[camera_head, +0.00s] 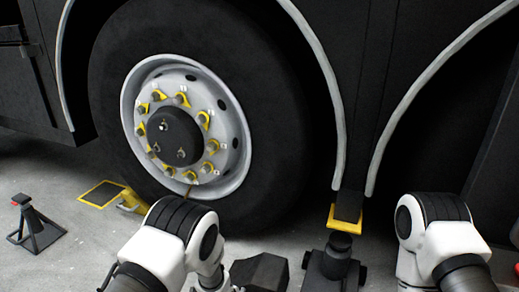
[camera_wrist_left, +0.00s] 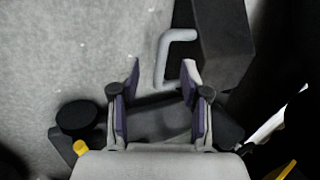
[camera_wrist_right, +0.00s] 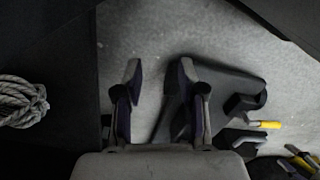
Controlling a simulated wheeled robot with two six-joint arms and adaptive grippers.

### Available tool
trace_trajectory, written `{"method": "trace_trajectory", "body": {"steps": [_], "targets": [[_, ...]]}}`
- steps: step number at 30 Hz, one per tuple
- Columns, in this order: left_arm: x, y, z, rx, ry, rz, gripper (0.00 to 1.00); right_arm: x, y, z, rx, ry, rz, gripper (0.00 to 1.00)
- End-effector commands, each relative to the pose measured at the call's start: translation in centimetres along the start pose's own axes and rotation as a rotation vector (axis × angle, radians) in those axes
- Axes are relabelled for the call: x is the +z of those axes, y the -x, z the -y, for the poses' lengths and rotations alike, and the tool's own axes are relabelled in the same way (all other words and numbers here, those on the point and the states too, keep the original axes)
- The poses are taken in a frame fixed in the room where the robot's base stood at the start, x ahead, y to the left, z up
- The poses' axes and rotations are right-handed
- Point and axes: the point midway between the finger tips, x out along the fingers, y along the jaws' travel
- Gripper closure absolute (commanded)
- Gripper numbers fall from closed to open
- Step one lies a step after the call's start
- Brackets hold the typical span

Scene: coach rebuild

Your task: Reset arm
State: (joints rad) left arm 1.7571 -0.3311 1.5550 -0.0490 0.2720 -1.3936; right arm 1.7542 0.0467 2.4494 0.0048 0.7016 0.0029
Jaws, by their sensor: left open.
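My left arm (camera_head: 172,246) and right arm (camera_head: 440,240) both show in the head view, low in front of the coach wheel. Their gripper fingers are not clearly visible there.
The coach wheel (camera_head: 262,120) has a light rim with yellow nut markers. A black jack (camera_head: 335,260) stands under a yellow-edged pad between the arms. A black axle stand (camera_head: 38,232) and yellow-framed plate (camera_head: 101,193) are at left. Coiled rope (camera_wrist_right: 22,101) shows in the right wrist view.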

Motion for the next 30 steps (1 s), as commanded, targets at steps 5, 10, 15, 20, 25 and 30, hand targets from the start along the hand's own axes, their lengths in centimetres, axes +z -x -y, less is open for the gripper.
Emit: {"method": "trace_trajectory", "body": {"steps": [5,10,15,20,25,30], "targets": [[7.5,9.3,-10.4,0.218,0.325,0.076,0.54,0.0,6.4,0.1,0.000,0.005,0.002,0.60],[9.3,17.6,-20.2,0.354,0.824,0.180,0.54,0.1,8.6,0.1,-0.001,0.009,0.005,0.60],[8.7,24.3,-26.6,0.416,1.300,0.315,0.54,0.2,9.0,0.2,-0.001,0.012,0.007,0.60],[8.2,26.5,-28.1,0.362,1.663,0.407,0.54,0.2,8.8,0.2,-0.002,0.013,0.007,0.60],[8.3,30.8,-25.3,0.323,1.793,0.425,0.54,0.2,13.9,0.2,-0.002,0.014,0.007,0.60],[8.2,35.9,-22.7,0.323,1.790,0.425,0.54,0.1,19.7,0.2,-0.002,0.013,0.006,0.60]]}}
